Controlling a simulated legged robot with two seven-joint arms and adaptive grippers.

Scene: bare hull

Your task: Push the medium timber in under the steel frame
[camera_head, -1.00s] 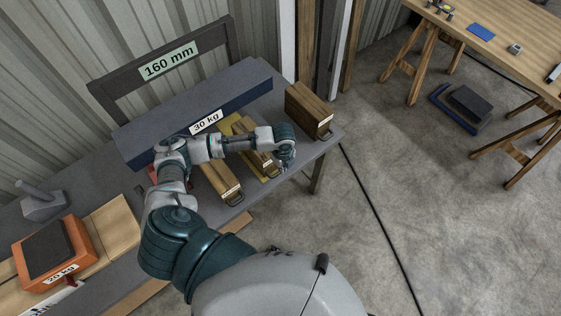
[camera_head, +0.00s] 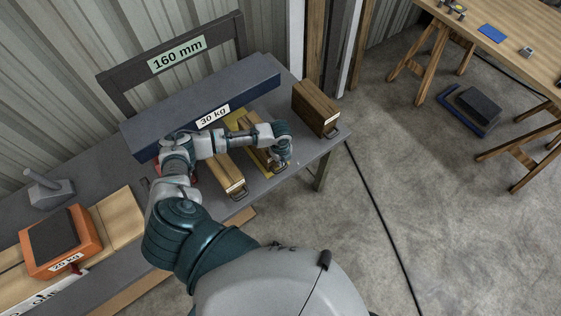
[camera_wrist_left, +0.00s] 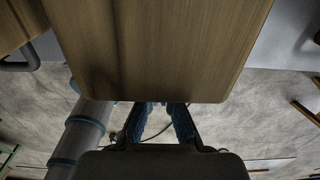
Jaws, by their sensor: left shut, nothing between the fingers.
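Several timbers with end handles are on the grey bench. The middle one (camera_head: 251,144), likely the medium timber, lies over a yellow strip, its far end reaching toward the blue-grey steel beam labelled 30 kg (camera_head: 262,87). My left forearm hides part of it. My left gripper (camera_head: 283,161) is shut and empty at its near, handled end; I cannot tell whether it touches. In the left wrist view a wooden block (camera_wrist_left: 160,50) fills the upper middle, just beyond the gripper (camera_wrist_left: 159,106). A dark frame (camera_head: 118,92) labelled 160 mm stands behind the beam.
Another timber (camera_head: 226,174) lies to the left, and a thicker one (camera_head: 317,105) stands to the right. An orange weight (camera_head: 88,241) and a grey hammer-like block (camera_head: 52,195) sit further left.

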